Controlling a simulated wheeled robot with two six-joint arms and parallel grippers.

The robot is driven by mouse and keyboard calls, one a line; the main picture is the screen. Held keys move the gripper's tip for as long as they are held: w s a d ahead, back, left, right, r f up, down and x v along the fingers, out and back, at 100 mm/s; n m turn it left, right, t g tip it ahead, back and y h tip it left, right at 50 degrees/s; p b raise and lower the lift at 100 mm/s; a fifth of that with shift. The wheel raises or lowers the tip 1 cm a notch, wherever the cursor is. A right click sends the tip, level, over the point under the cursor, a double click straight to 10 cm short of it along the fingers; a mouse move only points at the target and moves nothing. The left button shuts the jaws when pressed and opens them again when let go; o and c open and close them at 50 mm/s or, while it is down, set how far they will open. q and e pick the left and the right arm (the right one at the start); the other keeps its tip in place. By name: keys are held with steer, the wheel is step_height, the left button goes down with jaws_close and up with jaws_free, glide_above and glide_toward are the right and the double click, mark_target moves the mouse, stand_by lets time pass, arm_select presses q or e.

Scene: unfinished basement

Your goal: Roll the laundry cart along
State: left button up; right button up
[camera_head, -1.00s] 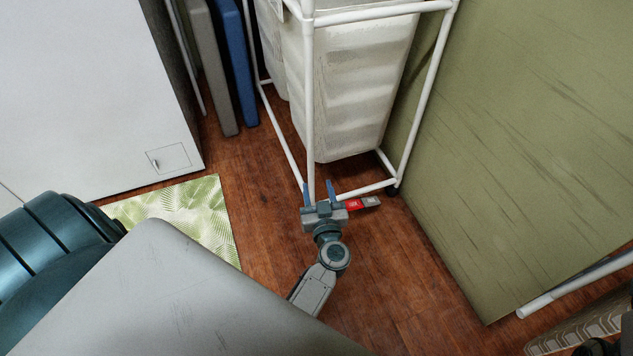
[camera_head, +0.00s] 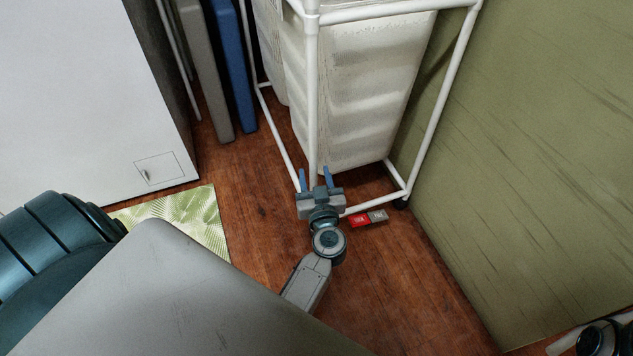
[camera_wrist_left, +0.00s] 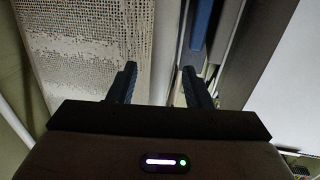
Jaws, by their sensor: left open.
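The laundry cart (camera_head: 312,110) is a white tube frame with pale hanging bags (camera_head: 365,90). It stands upright at the top middle of the head view, with a dark caster at its near right corner. My left gripper (camera_head: 315,178) is open at the foot of the cart's near post. In the head view the post runs down between its two blue fingers; I cannot tell whether they touch it. In the left wrist view the open fingers (camera_wrist_left: 159,85) stand either side of a pale upright post (camera_wrist_left: 160,50), with the perforated bag (camera_wrist_left: 80,45) to the left. My right gripper is not in view.
A red and grey item (camera_head: 367,218) lies on the floor near the caster. A green panel (camera_head: 530,150) stands close on the cart's right. A white cabinet (camera_head: 80,100), folded blue and grey panels (camera_head: 232,70) and a leaf-patterned mat (camera_head: 185,220) are left.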

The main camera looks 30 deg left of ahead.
arm_select(q)
steer(key=shift+w+a+r, duration=0.1)
steer(key=shift+w+a, duration=0.15)
steer(key=shift+c, duration=0.3)
jaws_close()
stand_by(1.1)
